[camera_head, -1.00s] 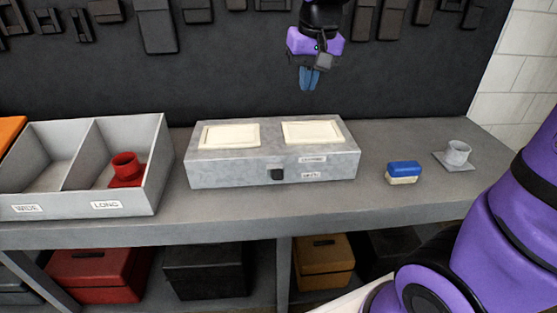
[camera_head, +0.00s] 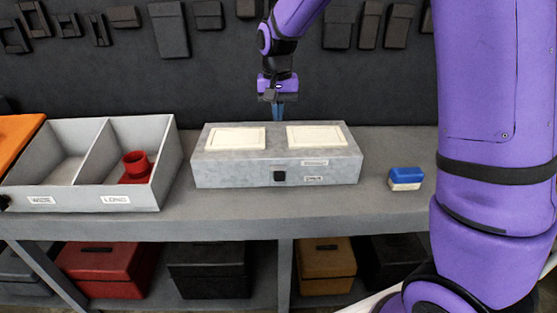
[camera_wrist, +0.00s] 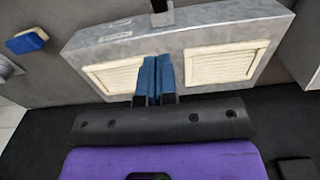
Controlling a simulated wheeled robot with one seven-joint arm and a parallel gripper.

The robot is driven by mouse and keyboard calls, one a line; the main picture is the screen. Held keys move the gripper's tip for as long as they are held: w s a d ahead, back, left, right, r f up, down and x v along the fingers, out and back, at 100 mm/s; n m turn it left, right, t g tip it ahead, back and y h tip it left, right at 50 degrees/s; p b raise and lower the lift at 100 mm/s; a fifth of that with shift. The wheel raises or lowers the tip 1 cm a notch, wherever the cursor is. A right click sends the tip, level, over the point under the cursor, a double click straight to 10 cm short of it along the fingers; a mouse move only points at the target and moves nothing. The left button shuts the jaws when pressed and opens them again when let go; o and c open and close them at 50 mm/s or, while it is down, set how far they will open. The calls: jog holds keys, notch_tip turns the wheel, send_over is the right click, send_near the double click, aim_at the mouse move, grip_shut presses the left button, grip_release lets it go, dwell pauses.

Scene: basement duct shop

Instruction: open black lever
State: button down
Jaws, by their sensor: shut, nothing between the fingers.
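The black lever (camera_head: 279,176) is a small dark square knob on the front face of a grey metal box (camera_head: 215,176) on the bench. Two small labels sit to its right, one above the other. In the wrist view the lever (camera_wrist: 161,14) sticks out from the box's far edge at the top. My gripper (camera_head: 277,112) has blue fingers and hangs above the back of the box, between its two cream louvred panels. The fingers (camera_wrist: 157,78) are together and empty, pointing towards the box, apart from the lever.
A grey two-compartment bin (camera_head: 170,176) stands left, with a red flanged duct piece (camera_head: 137,166) in its LONG compartment. A blue and cream block (camera_head: 405,178) lies right of the box. My arm covers the bench's right end. The bench front is clear.

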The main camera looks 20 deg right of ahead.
send_near(279, 176)
jog(key=w+f, duration=0.1)
jog(key=w+d, duration=0.1)
jog(key=w, duration=0.1)
jog(key=w+f, duration=0.1)
jog(key=w, duration=0.1)
jog(key=shift+d+f, duration=0.25)
jog(key=shift+f, duration=0.1)
jog(key=shift+s+a+f, duration=0.2)
jog(key=shift+s+f, duration=0.5)
jog(key=shift+f, duration=0.35)
jog(key=shift+s+a+f, duration=0.2)
jog(key=shift+s+f, duration=0.3)
jog(key=shift+f, duration=0.2)
jog(key=shift+f, duration=0.15)
